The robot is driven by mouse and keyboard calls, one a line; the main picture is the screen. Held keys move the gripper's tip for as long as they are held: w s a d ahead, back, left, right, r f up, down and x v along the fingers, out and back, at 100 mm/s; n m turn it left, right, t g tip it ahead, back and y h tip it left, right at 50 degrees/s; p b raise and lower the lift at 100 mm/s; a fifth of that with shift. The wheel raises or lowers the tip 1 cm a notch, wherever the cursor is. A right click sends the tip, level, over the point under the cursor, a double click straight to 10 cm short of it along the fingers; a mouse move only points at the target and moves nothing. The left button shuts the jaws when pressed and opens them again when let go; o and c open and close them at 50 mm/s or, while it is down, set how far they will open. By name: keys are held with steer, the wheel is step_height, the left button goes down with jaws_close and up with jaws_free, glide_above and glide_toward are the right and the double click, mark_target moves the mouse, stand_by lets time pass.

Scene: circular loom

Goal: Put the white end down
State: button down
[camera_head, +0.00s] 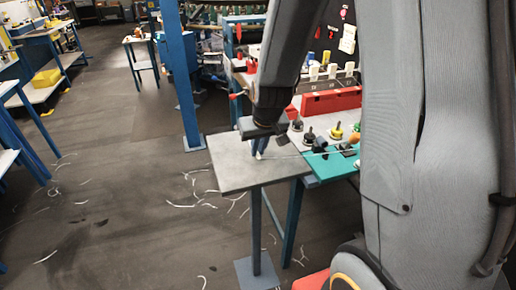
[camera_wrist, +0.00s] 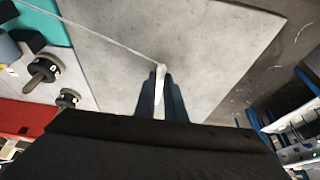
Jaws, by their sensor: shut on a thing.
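My gripper (camera_head: 259,146) is over the grey tabletop (camera_head: 228,172), with its fingers pointing down. In the wrist view its two dark blue fingers (camera_wrist: 161,98) are shut on the white end (camera_wrist: 162,71), a small pale tip between them. The white end also shows in the head view as a pale spot (camera_head: 258,155) just above or at the tabletop. A thin white yarn (camera_wrist: 115,42) runs from it across the tabletop toward the teal mat (camera_wrist: 46,22). I cannot tell whether the end touches the surface.
Black-knobbed pegs (camera_head: 309,137) and a red block (camera_head: 331,101) with spools behind it stand to the right. A blue post (camera_head: 180,75) rises behind the table. The front left of the tabletop is bare. Yarn scraps lie on the floor.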

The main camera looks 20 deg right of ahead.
steer(key=c, duration=1.8)
jaws_free()
steer(key=shift+f, duration=0.1)
steer(key=shift+c, duration=0.2)
steer(key=shift+r, duration=0.5)
steer(key=v, duration=1.1)
steer(key=s+f+g, duration=0.1)
steer(key=s+f, duration=0.3)
steer(key=s, duration=0.2)
steer(key=s+a+f+g, duration=0.1)
steer(key=s+f+g, duration=0.1)
steer(key=s, duration=0.4)
steer(key=shift+s+a+f, duration=0.15)
steer(key=shift+s+f, duration=0.1)
steer(key=shift+f, duration=0.6)
